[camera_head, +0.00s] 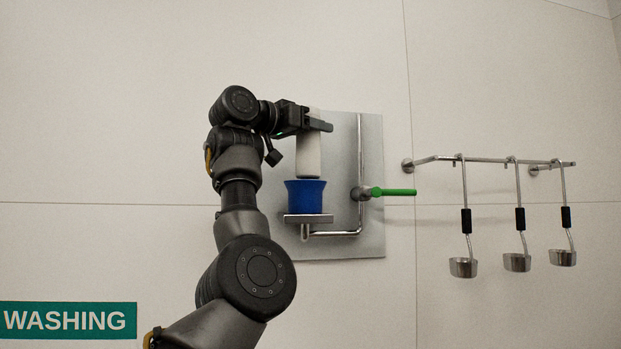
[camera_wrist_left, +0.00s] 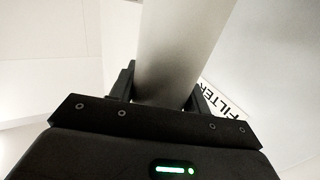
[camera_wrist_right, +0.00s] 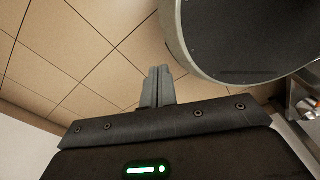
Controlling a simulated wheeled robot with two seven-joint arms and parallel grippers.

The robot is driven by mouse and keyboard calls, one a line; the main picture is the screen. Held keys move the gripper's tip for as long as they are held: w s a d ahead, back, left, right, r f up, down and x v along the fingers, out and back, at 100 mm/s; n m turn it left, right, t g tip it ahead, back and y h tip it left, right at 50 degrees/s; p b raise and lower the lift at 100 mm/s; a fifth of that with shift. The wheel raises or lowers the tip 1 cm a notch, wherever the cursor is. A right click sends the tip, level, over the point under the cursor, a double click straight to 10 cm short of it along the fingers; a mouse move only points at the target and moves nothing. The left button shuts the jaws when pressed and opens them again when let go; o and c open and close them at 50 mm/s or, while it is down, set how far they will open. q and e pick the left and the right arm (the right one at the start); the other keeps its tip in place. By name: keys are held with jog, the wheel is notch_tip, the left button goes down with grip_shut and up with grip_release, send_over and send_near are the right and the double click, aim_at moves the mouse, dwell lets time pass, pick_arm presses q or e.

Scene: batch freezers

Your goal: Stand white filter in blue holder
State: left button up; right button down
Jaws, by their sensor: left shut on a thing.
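The white filter (camera_head: 308,157) is a pale upright cylinder. My left gripper (camera_head: 316,124) is shut on it near its upper end. The filter also fills the upper middle of the left wrist view (camera_wrist_left: 182,50), between the fingers. The blue holder (camera_head: 305,196) is a flared cup on a small metal shelf. The filter's lower end is right above the holder's rim, in line with it; I cannot tell whether they touch. My right gripper (camera_wrist_right: 160,86) is shut and empty in the right wrist view, its fingers together; it is out of the head view.
A metal wall plate (camera_head: 371,230) carries a bent pipe and a green-handled valve (camera_head: 393,192) right of the holder. Further right, a rail (camera_head: 490,160) holds three hanging ladles. A "WASHING" sign (camera_head: 67,320) is at lower left. A large round dark object (camera_wrist_right: 240,40) is near my right gripper.

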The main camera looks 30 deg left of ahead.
aim_at(312, 158)
pick_arm(q)
jog(key=shift+w+f, duration=0.15)
jog(key=shift+f, duration=0.65)
jog(key=shift+o, duration=0.2)
jog(key=shift+f, duration=0.45)
jog(key=shift+s+f, duration=0.25)
jog(key=shift+f, duration=1.7)
jog(key=shift+c, duration=0.2)
jog(key=o, duration=1.2)
pick_arm(e)
jog(key=shift+w+d+r, duration=0.15)
jog(key=shift+w+r, duration=0.15)
jog(key=shift+w, duration=0.15)
jog(key=shift+f, duration=0.1)
